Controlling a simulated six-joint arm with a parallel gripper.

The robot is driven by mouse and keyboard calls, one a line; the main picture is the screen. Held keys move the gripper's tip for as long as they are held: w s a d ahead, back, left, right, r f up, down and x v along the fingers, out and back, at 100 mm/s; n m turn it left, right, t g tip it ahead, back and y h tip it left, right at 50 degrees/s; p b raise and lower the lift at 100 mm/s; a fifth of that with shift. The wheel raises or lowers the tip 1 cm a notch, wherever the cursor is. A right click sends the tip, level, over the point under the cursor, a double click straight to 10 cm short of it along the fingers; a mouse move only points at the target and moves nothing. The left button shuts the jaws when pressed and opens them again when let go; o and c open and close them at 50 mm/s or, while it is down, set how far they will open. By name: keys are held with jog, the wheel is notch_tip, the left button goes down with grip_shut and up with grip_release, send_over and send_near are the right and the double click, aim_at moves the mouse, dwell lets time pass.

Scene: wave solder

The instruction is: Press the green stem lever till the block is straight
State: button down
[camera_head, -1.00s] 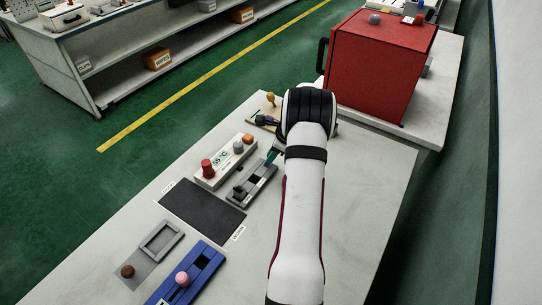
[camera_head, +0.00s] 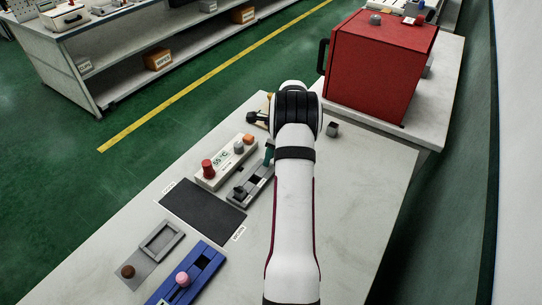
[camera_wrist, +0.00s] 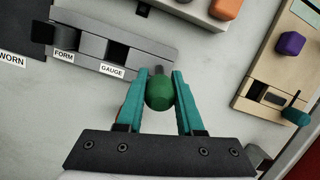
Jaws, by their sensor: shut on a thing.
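In the wrist view my gripper (camera_wrist: 161,84) has its two teal fingers around a rounded green knob (camera_wrist: 160,95), shut on it. A short grey piece shows beyond the knob; what it joins is unclear. Near the fingertips is a grey fixture (camera_wrist: 90,48) labelled FORM and GAUGE, with dark openings; it also shows in the head view (camera_head: 262,172). On the right of the wrist view is a beige board (camera_wrist: 258,85) with a purple knob (camera_wrist: 290,43) and a dark green lever end (camera_wrist: 297,115). I cannot tell whether any block is straight.
A white 55 °C box (camera_head: 222,165) stands beside the grey fixture. A black mat (camera_head: 203,209), a grey tray (camera_head: 146,270) and a blue fixture (camera_head: 208,258) lie nearer. A small dark block (camera_head: 332,129) sits right of my wrist. A red cabinet (camera_head: 370,70) stands behind. The table's right side is clear.

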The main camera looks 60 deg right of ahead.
jog(key=shift+w+g, duration=0.5)
jog(key=shift+g, duration=0.5)
jog(key=shift+w+g, duration=0.5)
jog(key=shift+g, duration=0.5)
jog(key=c, duration=0.5)
grip_release()
jog(key=shift+c, duration=0.2)
notch_tip(320, 180, up, 12)
jog(key=w, duration=0.1)
jog(key=shift+w, duration=0.15)
jog(key=shift+c, duration=0.2)
